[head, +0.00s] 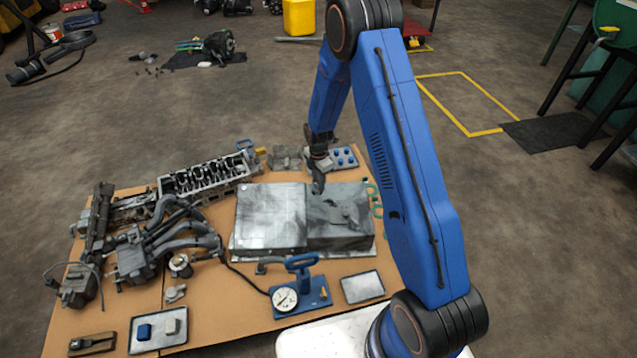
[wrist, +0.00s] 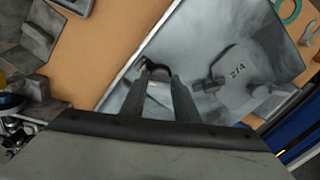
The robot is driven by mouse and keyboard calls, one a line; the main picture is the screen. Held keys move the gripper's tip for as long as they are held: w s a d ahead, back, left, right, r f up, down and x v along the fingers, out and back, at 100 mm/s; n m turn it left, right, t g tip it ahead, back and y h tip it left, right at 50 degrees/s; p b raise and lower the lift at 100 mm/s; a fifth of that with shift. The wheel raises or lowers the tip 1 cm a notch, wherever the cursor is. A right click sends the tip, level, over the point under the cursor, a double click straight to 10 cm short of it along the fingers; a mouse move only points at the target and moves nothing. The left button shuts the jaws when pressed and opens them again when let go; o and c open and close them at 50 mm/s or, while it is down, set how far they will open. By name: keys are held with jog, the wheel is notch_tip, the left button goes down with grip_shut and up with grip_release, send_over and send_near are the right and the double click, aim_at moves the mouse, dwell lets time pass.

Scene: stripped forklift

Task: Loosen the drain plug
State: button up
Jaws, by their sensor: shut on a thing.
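My gripper (wrist: 157,78) is shut on a small dark curved piece (wrist: 157,68) that shows between its fingertips in the wrist view. I cannot tell whether this piece is a tool or a part of the pan. The pan also shows in the wrist view (wrist: 190,40), with a raised block marked 27A (wrist: 240,72). A dark stub (wrist: 208,84) sticks out of that block, right of my fingers and apart from them. It may be the drain plug.
An engine head (head: 205,180) and a hose manifold (head: 180,235) lie left of the pan. A gauge on a blue stand (head: 288,297) and a shallow tray (head: 362,287) stand in front. A blue-capped block (head: 343,158) is behind. Some cardboard is clear at front left.

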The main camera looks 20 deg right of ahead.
dwell(0.3)
jog(key=n, duration=0.5)
jog(key=shift+w+a+n, duration=0.1)
jog(key=shift+n, duration=0.6)
jog(key=n, duration=0.5)
jog(key=shift+w+a, duration=0.1)
jog(key=o, duration=0.9)
jog(key=shift+r, duration=0.2)
